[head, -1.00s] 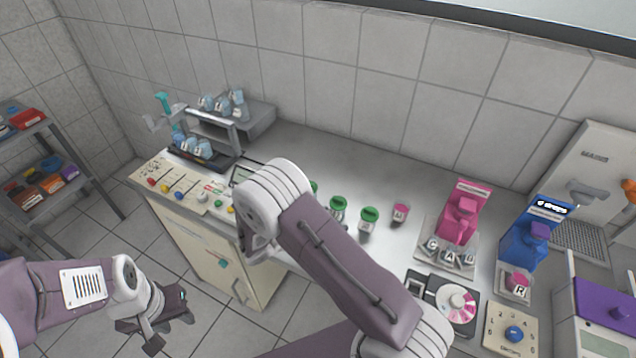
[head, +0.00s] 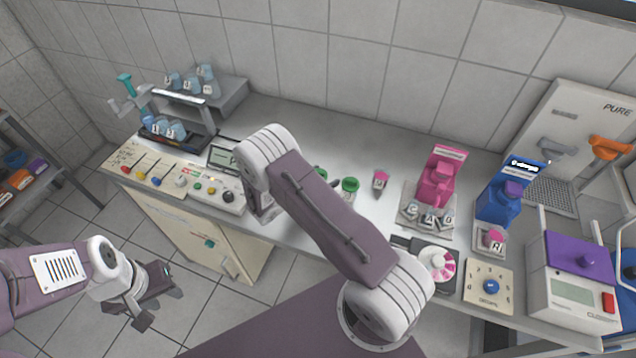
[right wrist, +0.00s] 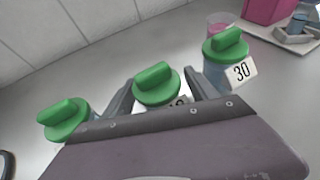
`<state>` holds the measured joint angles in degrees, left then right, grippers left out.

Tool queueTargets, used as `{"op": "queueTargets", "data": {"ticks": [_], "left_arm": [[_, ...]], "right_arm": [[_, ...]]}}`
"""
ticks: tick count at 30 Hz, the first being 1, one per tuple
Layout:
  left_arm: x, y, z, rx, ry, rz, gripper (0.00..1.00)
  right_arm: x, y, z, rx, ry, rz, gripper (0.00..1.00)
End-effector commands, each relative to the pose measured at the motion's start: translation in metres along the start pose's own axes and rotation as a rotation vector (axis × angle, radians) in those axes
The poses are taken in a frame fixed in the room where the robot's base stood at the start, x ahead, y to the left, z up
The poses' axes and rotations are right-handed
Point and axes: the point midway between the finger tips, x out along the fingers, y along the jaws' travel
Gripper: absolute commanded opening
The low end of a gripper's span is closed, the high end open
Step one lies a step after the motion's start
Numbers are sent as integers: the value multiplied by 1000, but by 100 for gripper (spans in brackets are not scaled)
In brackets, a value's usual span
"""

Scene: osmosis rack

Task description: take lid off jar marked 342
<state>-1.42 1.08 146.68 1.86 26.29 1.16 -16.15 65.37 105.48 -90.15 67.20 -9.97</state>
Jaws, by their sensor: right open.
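In the right wrist view three jars with green lids stand on the bench: one at left (right wrist: 64,118), one in the middle (right wrist: 157,84), one at right (right wrist: 226,50). The right jar's label reads 30. The middle jar's label is mostly hidden by my gripper body, and no label shows on the left jar. My right gripper (right wrist: 160,80) is open, its fingers on either side of the middle jar; I cannot tell if they touch it. In the head view my right arm hides this gripper; a green-lidded jar (head: 350,187) shows beside it. My left gripper (head: 155,295) hangs over the floor.
A small pink-topped cup (head: 380,180) stands right of the jars. Further right are a pink dispenser (head: 438,178), a blue dispenser (head: 505,195) and a purple-topped machine (head: 575,270). A control panel (head: 185,180) and cup rack (head: 180,125) are at left.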

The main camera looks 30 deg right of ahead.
Motion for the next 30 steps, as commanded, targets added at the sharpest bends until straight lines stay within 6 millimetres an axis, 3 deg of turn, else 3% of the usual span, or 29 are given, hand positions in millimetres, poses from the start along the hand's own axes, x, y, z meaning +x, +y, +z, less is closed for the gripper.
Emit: {"op": "queueTargets", "data": {"ticks": [7,8,13,14,26,27,30], "left_arm": [[0,0,0,0,0,0,36],[0,0,0,0,0,0,36],[0,0,0,0,0,0,36],[0,0,0,0,0,0,36],[0,0,0,0,0,0,36],[0,0,0,0,0,0,36],[0,0,0,0,0,0,36]], "right_arm": [[4,0,0,1,1,1,67],[4,0,0,1,1,1,62],[4,0,0,1,1,1,15],[4,0,0,1,1,0,10],[4,0,0,1,3,0,9],[3,0,3,2,3,1,2],[-3,1,16,4,2,2,0]]}}
